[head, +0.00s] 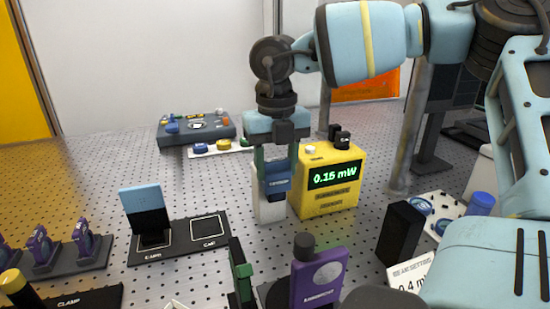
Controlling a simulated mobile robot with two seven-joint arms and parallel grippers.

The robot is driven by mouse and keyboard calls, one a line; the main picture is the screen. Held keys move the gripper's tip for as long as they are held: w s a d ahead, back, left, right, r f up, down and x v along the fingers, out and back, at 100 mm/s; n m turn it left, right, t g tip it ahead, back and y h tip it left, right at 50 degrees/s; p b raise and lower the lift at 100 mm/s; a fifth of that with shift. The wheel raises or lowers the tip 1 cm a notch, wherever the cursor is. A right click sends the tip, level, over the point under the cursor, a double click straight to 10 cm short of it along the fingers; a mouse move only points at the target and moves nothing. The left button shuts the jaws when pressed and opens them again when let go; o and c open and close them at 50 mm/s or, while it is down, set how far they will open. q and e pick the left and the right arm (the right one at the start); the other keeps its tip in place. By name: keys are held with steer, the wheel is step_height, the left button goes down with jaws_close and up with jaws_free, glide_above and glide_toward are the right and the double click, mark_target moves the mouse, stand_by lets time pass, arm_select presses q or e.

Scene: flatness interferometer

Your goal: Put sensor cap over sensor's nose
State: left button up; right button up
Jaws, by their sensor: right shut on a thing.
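My right gripper (277,188) points down in the middle of the view, just left of the yellow meter. It is shut on a small dark blue piece with a pale label, which looks like the sensor cap (277,182). A pale upright block (270,209) shows directly below and behind the cap, partly hidden by it. It may be the sensor; its nose cannot be made out. I cannot tell whether cap and block touch. The slot marked CAP (207,229) on the black holder is empty. My left gripper is not in view.
The yellow meter (331,182) reads 0.15 mW close right of the gripper. A blue-and-black card (146,209) stands in the holder's other slot. A purple mount (318,277) and a black block (400,234) stand nearer. A grey control box (197,127) sits behind.

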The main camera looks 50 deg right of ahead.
arm_select(q)
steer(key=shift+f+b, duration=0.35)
steer(key=shift+b, duration=0.05)
arm_select(e)
steer(key=shift+f, duration=1.2)
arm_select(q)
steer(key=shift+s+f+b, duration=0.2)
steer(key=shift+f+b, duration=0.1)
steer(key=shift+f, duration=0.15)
arm_select(e)
steer(key=shift+f, duration=0.4)
steer(key=o, duration=0.9)
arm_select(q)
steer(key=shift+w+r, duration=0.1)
arm_select(e)
steer(key=shift+r, duration=0.15)
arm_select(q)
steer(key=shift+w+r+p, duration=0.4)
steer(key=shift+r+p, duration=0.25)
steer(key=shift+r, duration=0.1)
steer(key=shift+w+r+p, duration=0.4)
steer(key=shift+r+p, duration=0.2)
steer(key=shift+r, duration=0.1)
arm_select(e)
steer(key=shift+r, duration=3.35)
